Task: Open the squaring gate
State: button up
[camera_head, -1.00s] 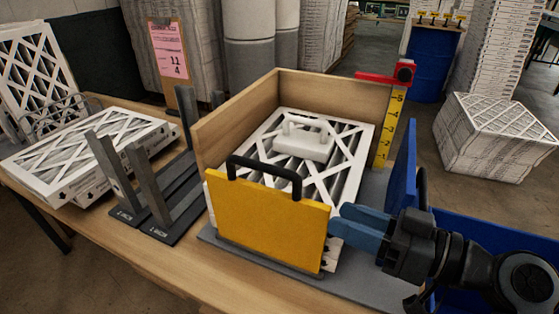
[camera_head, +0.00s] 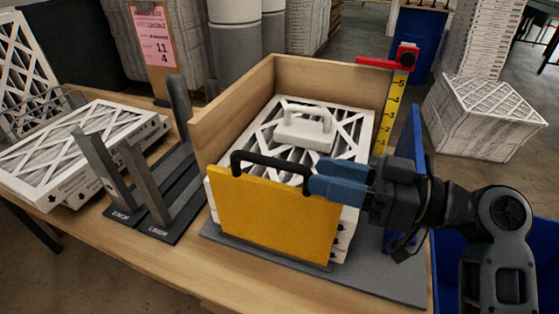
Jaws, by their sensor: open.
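A yellow panel (camera_head: 275,220) with a black bar handle (camera_head: 262,161) stands upright across the front of a wooden-walled box (camera_head: 228,106). A blue panel (camera_head: 412,135) stands along the box's right side, partly hidden behind my arm. No label shows which panel is the squaring gate. Inside the box, white-framed filters (camera_head: 262,138) lie stacked, with a white handled block (camera_head: 304,134) on top. My gripper (camera_head: 316,186) is open, its blue fingers at the right end of the black handle. I cannot tell whether they touch it or surround it.
Two dark upright brackets (camera_head: 150,187) on flat bases stand left of the box, beside more filters (camera_head: 75,150). A yellow ruler (camera_head: 389,110) with a red slider (camera_head: 402,57) rises at the box's back right. A clipboard (camera_head: 155,40) stands behind. Bare table lies front left.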

aim_at(300, 171)
jog(key=p+x, duration=0.1)
jog(key=x, duration=0.6)
jog(key=shift+p, duration=0.35)
jog(key=shift+f, duration=0.1)
grip_shut()
